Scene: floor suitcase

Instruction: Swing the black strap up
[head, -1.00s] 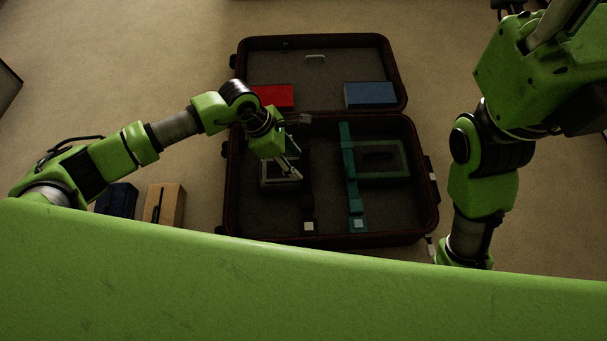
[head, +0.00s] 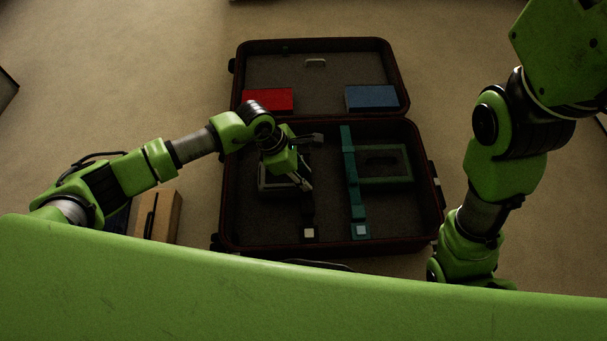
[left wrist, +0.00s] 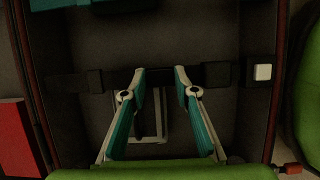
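The black strap (head: 308,213) lies lengthwise in the left half of the suitcase's near shell (head: 329,246), with a pale end piece (head: 309,233) at its near end. Part of it is hidden by my left arm. My left gripper (head: 306,186) is low over the strap. In the left wrist view the strap (left wrist: 218,74) runs across behind the fingertips. My left gripper (left wrist: 161,74) is open there, fingers apart and nothing seen held. A grey frame (left wrist: 149,138) shows beyond the fingers. My right gripper is out of view.
A teal strap (head: 351,190) and teal frame (head: 405,165) lie at right in the shell. A red box (head: 268,99) and blue box (head: 372,97) lie in the open lid. A tan box (head: 164,215) stands on the floor at left.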

